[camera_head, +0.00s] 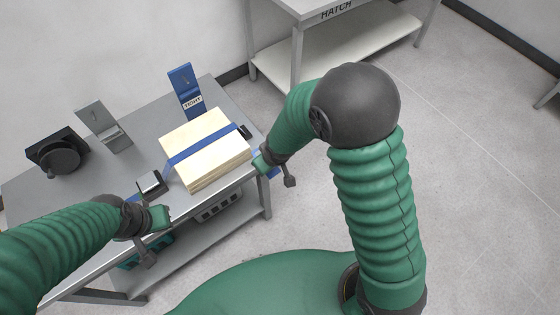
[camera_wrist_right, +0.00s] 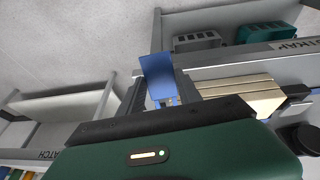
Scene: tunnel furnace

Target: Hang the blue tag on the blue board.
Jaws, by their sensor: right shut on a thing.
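The blue board (camera_head: 184,80) stands upright at the back right of the table, with a small hook on its face and a white label reading TIGHT. My right gripper (camera_head: 268,168) is beyond the table's right edge, near the wooden block. It is shut on the blue tag (camera_wrist_right: 157,72), which sticks out between its two dark fingers in the right wrist view. Only a little of the tag shows in the head view, partly hidden by the gripper. My left gripper (camera_head: 162,216) is low over the table's front edge; its fingers are not clear.
A pale wooden block (camera_head: 207,146) with a blue strap lies on the table (camera_head: 136,163), between my grippers. A grey upright board (camera_head: 98,120) and a black round device (camera_head: 60,157) stand to the left. Bins sit on the lower shelf. A HATCH table (camera_head: 335,45) stands behind.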

